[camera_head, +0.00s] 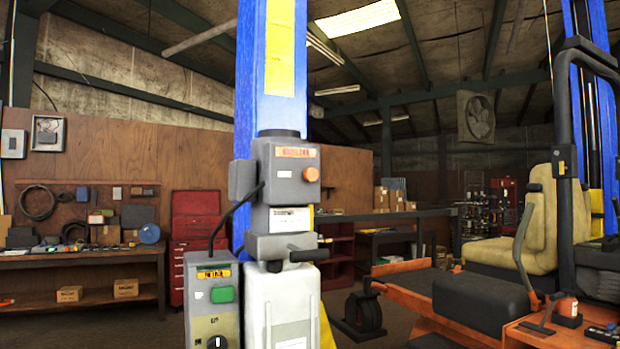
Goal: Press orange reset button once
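The orange reset button (311,174) is a round knob on the right side of a grey control box (284,190). The box is mounted on a blue lift post (252,90), and an orange label sits at its top. A second grey box (211,295) at lower left has a green button (222,294) and a dark rotary knob below it. Neither of my grippers is in view. Nothing covers the orange button, and I cannot tell whether it is pressed in.
A black lever (309,255) sticks out below the control box, above a whitish tank (283,305). An orange mower with a tan seat (515,222) stands on the right. A workbench (80,258) and red tool cabinet (194,235) stand behind on the left.

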